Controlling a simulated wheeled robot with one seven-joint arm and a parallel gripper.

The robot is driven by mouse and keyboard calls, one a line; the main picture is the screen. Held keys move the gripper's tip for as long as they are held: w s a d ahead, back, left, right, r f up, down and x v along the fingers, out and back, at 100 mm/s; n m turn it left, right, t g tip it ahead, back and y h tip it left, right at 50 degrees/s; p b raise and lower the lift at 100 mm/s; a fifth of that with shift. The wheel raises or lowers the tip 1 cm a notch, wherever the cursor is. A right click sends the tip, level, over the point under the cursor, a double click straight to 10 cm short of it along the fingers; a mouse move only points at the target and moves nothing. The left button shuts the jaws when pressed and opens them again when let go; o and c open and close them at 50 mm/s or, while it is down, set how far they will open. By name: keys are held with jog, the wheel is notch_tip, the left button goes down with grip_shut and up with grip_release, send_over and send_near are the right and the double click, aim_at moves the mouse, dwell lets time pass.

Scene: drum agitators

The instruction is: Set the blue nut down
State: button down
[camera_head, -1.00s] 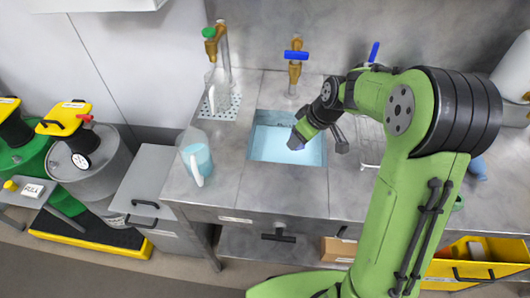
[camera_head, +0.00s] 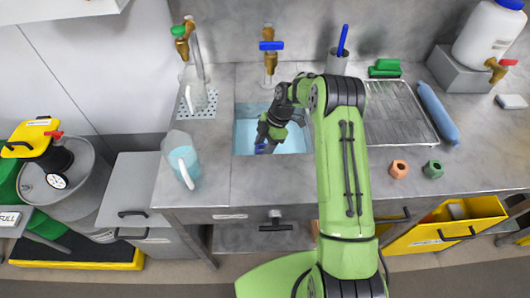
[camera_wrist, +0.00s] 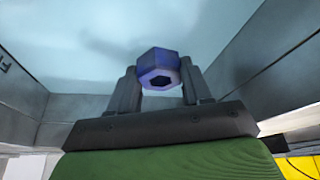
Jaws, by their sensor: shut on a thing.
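The blue nut (camera_wrist: 158,70) is between the two fingers of my gripper (camera_wrist: 160,88) in the wrist view, its hexagonal hole facing the camera. In the head view my gripper (camera_head: 264,140) is down in the sink (camera_head: 242,142), which holds pale blue liquid. Only a bit of the blue nut (camera_head: 260,148) shows there, at the fingertips. My gripper is shut on the nut. Sink walls rise on both sides in the wrist view. I cannot tell whether the nut touches the sink bottom.
An orange nut (camera_head: 399,169) and a green nut (camera_head: 433,169) lie on the counter right of my arm. A wire rack (camera_head: 400,115) and a blue roll (camera_head: 438,112) lie behind them. A jug (camera_head: 181,158) stands left of the sink, below the brass taps (camera_head: 270,62).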

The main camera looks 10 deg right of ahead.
jog(key=shift+f, duration=1.95)
jog(key=shift+f+b, duration=0.2)
jog(key=shift+b, duration=0.2)
jog(key=shift+c, duration=2.4)
grip_release()
